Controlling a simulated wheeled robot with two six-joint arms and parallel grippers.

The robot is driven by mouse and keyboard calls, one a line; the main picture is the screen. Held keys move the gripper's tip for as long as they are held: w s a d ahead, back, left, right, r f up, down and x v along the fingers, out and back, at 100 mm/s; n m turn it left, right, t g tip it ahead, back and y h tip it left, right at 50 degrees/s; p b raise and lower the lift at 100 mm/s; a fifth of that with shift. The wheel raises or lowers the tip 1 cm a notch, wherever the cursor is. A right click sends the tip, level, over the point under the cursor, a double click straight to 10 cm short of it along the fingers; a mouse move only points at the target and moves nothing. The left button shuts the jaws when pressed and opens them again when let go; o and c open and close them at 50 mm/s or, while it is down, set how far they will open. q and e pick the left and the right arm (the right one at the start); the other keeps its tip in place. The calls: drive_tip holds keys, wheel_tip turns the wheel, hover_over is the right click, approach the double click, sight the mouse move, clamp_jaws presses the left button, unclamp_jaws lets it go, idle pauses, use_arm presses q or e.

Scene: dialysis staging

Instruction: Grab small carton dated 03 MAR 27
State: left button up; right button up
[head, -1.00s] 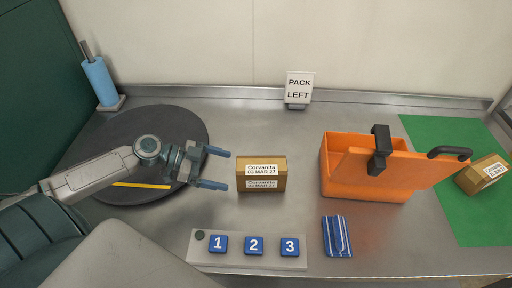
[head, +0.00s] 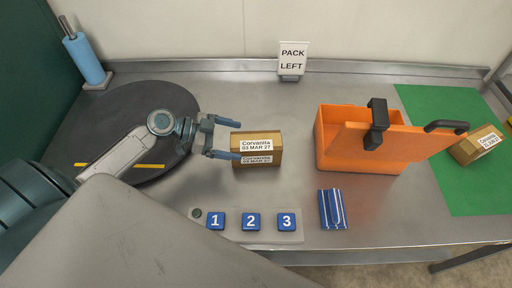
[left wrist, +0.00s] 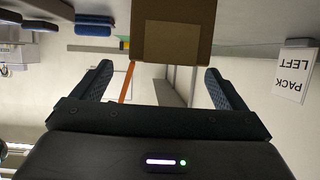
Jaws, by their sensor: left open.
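A small brown carton (head: 257,148) labelled Corvanita 03 MAR 27 stands on the steel table in the middle of the head view. My left gripper (head: 229,138) is open, just left of the carton, with its fingers pointing at it. In the left wrist view the carton (left wrist: 172,30) lies ahead, between and beyond the fingertips of my left gripper (left wrist: 165,85), with nothing held. A second brown carton (head: 478,145) lies on the green mat at the right; its label is too small to read surely. My right gripper is not in view.
An open orange box (head: 340,150) stands right of the carton. A button panel (head: 290,238) with 1, 2, 3 and a blue striped packet (head: 332,209) lie in front. A PACK LEFT sign (head: 292,58) stands behind. A dark round mat (head: 90,115) is under my left arm.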

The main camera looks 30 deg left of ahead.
sight(248, 141)
use_arm(q)
drive_tip(key=shift+w+d+f+p, duration=0.1)
drive_tip(key=shift+w+d+p, duration=0.3)
drive_tip(key=shift+d+p, duration=0.1)
drive_tip(key=x, duration=0.1)
drive_tip(key=p+x, duration=0.1)
drive_tip(key=shift+w+d+f, duration=0.15)
drive_tip(key=shift+w+f, duration=0.05)
drive_tip(key=shift+w, duration=0.2)
drive_tip(key=shift+w+d+f+p, duration=0.2)
drive_tip(key=shift+d+f+p, duration=0.05)
drive_tip(key=shift+d+p, duration=0.2)
drive_tip(key=shift+d+f, duration=0.1)
drive_tip(key=shift+f, duration=0.05)
drive_tip(key=c, duration=1.3)
